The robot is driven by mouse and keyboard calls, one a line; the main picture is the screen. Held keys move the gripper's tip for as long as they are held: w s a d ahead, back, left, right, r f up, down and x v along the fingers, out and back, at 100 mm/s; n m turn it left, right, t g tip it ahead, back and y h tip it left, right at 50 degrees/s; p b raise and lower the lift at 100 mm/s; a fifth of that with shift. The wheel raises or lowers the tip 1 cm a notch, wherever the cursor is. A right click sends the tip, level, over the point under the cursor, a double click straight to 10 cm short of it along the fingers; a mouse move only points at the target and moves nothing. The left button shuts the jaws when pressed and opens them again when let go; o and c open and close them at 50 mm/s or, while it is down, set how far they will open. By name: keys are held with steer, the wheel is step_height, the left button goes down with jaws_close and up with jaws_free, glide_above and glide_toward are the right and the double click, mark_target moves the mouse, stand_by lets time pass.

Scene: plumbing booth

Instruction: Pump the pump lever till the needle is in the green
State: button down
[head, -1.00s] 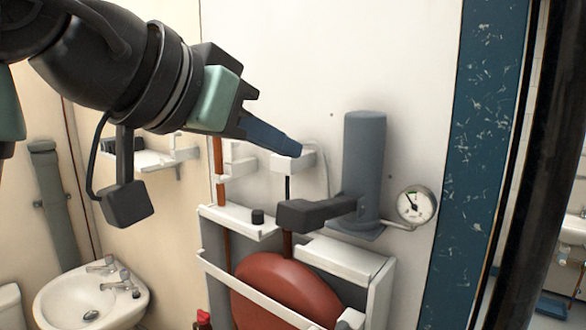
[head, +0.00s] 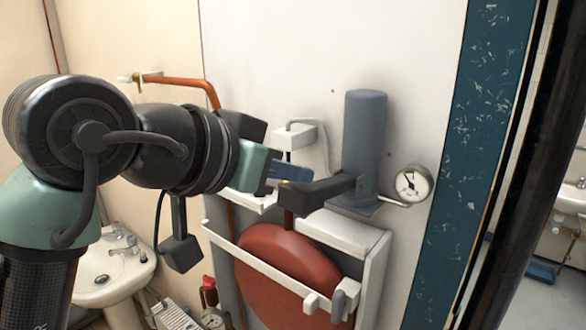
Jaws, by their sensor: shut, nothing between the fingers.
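The pump is an upright grey cylinder (head: 365,140) on the pale wall panel. Its dark grey pump lever (head: 318,193) sticks out to the left from near the cylinder's base, roughly level. The round white gauge (head: 413,184) is to the right of the pump, joined by a thin pipe. Its dark needle shows, but the dial is too small to tell whether the needle is in the green. My gripper (head: 288,177) is shut and empty, with its blue fingertips at the lever's free left end. I cannot tell whether they touch it.
Below the lever are a red round tank (head: 285,275) and a white frame (head: 350,237). A white box (head: 294,136) is on the panel behind my gripper. A copper pipe (head: 180,82) runs at upper left and a sink (head: 100,272) stands at lower left.

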steer(key=shift+s+f+b, duration=0.1)
steer(key=shift+f+b, duration=0.35)
steer(key=shift+b, duration=0.3)
steer(key=shift+a+t+h+b, duration=0.1)
steer(key=shift+t+h+b, duration=0.2)
steer(key=shift+t+b, duration=0.1)
steer(key=shift+f, duration=0.1)
